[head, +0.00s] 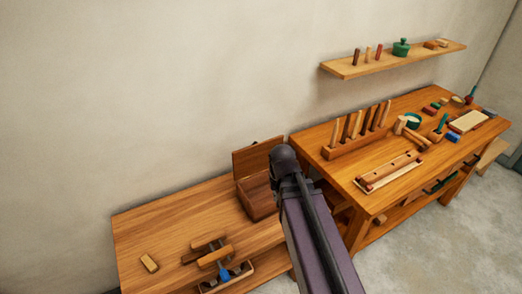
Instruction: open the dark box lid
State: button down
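The dark brown box (257,200) stands on the lower wooden bench, close to the wall. Its lid (256,160) stands raised at the back of the box, so the box is open, and part of the inside shows. My dark arm crosses in front and hides the right side of the box and lid. A small dark part (255,143) shows at the top edge of the lid and may be a bit of my gripper. The rest of my gripper is hidden, and I cannot tell whether it touches the lid.
The lower bench (160,220) has free room left of the box. A small wood block (149,263) and a tray with wooden pieces (228,276) lie near its front. The higher workbench (350,195) at the right holds a tool rack (355,145). A shelf (390,62) hangs above.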

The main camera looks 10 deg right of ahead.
jog(key=w+d+r+m+t+p, duration=0.1)
jog(key=w+r+m+t+p, duration=0.1)
jog(key=w+m, duration=0.4)
jog(key=w+d+r+m+t+y+p, duration=0.1)
jog(key=w+r+m+p, duration=0.2)
jog(key=w, duration=1)
jog(key=r+m, duration=0.1)
jog(key=m, duration=0.2)
jog(key=shift+d+r+m+t, duration=0.2)
jog(key=shift+r+m+t, duration=0.1)
jog(key=shift+r+t, duration=0.1)
jog(key=shift+w+f, duration=0.1)
jog(key=b, duration=0.9)
send_over(259, 157)
jog(key=s, duration=0.2)
jog(key=shift+d+f, duration=0.15)
jog(key=shift+f, duration=1.3)
jog(key=shift+d+f, duration=0.15)
jog(key=shift+f, duration=1.35)
jog(key=shift+d+f, duration=0.15)
jog(key=shift+f, duration=1.3)
